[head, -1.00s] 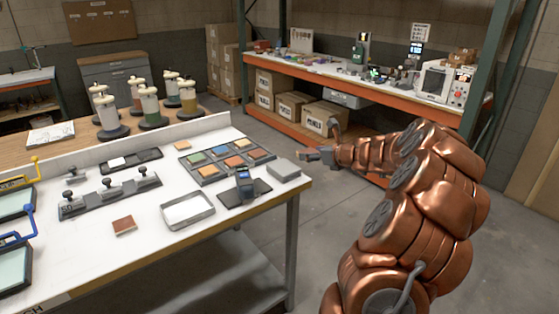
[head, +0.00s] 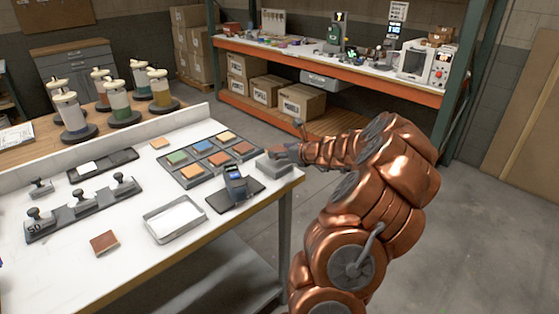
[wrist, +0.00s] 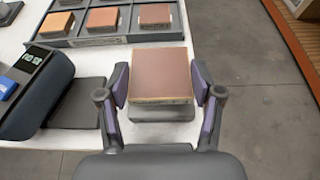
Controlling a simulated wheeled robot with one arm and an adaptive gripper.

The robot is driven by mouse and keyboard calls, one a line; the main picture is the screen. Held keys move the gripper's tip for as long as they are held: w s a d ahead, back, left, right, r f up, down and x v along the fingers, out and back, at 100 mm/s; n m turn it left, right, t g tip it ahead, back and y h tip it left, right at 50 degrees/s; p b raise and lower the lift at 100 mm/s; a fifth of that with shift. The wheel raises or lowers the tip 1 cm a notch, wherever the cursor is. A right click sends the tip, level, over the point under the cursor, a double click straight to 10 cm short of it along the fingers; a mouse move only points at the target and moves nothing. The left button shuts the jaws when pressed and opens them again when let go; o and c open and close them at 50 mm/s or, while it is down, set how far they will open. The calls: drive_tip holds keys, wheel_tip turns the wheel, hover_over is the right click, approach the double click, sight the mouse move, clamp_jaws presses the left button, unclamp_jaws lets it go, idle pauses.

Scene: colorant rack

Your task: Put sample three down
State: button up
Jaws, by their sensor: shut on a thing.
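A square reddish-brown sample tile (wrist: 161,75) is between the two fingers of my gripper (wrist: 160,84) in the wrist view. My gripper is shut on it by its left and right sides. No number shows on the tile. Below it a flat grey block (wrist: 162,113) shows past its near edge. I cannot tell whether the tile touches the block. In the head view my gripper (head: 288,153) is over the grey block (head: 270,166) at the white table's right corner; the tile is hard to make out there.
A dark tray (head: 184,182) of coloured tiles lies left of the block. A handheld meter (head: 235,182) is on a dark mat (head: 219,203). A shallow pan (head: 150,227) and a loose brown tile (head: 104,243) are nearer. The table edge (wrist: 75,149) is close, with floor beyond.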

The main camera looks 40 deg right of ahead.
sight(281, 165)
drive_tip(key=shift+f, duration=1.8)
drive_tip(key=shift+f, duration=0.15)
drive_tip(key=o, duration=1)
drive_tip(key=shift+o, duration=0.2)
drive_tip(key=shift+r, duration=0.2)
drive_tip(key=b+v, duration=0.1)
drive_tip(key=v, duration=1.1)
drive_tip(key=shift+a, duration=0.1)
